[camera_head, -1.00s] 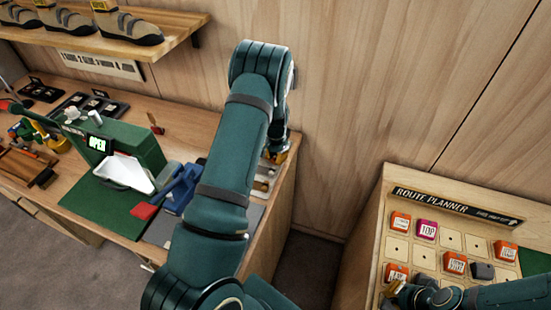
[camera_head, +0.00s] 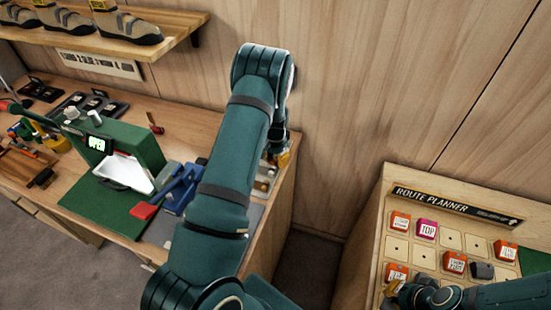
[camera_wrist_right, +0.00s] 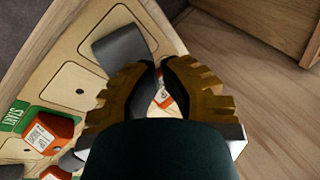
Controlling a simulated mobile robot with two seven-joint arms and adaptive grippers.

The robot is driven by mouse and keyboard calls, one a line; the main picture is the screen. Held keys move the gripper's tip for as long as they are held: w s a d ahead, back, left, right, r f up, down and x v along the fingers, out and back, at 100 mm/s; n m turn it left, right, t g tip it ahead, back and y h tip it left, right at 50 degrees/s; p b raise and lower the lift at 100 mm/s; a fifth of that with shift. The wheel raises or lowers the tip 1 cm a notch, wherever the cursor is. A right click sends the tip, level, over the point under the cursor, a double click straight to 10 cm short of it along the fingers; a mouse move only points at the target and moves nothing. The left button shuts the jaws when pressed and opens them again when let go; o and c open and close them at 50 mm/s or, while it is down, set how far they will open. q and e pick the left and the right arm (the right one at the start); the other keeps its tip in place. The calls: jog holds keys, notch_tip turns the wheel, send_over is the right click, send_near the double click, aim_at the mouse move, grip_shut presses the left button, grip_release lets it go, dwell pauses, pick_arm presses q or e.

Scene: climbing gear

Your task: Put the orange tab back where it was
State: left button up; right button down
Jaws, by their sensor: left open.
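The route planner board (camera_head: 377,240) stands at the right in the head view. It holds several orange tabs, at top left (camera_head: 400,220), right (camera_head: 505,250), middle (camera_head: 454,262) and lower left (camera_head: 396,272). My right gripper (camera_wrist_right: 158,76) is low over the board. In the right wrist view an orange tab (camera_wrist_right: 163,97) shows close by its fingers, partly covered; I cannot tell whether it is gripped. A grey tab (camera_wrist_right: 120,55) lies just beyond the fingertips. My left gripper (camera_head: 280,157) is open over the right end of the workbench, partly hidden by its arm.
The board also holds a magenta tab (camera_head: 427,229) and bare squares. The workbench (camera_head: 205,128) carries a green machine (camera_head: 130,140), a blue lever device (camera_head: 182,188) and small gear. A shelf with shoes (camera_head: 70,42) hangs above. A floor gap separates bench and board.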

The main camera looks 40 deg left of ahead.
pick_arm(q)
notch_tip(320, 180, up, 12)
pick_arm(e)
jog(key=shift+f, duration=0.1)
pick_arm(q)
jog(key=s+d+f+n+t+h, duration=0.1)
jog(key=s+d+f, duration=0.35)
jog(key=d, duration=0.35)
jog(key=s+d+f+h, duration=0.1)
jog(key=s+d+f, duration=0.2)
jog(key=d+f, duration=0.4)
jog(key=s+d+n+h, duration=0.1)
jog(key=s+d, duration=0.4)
jog(key=d, duration=0.2)
jog(key=s+d+n+t+h, duration=0.1)
jog(key=s+d, duration=0.4)
jog(key=d, duration=0.3)
jog(key=shift+s+d+r, duration=0.15)
jog(key=shift+s+r, duration=0.05)
jog(key=shift+s, duration=0.2)
jog(key=shift+s, duration=0.1)
pick_arm(e)
jog(key=shift+s, duration=0.15)
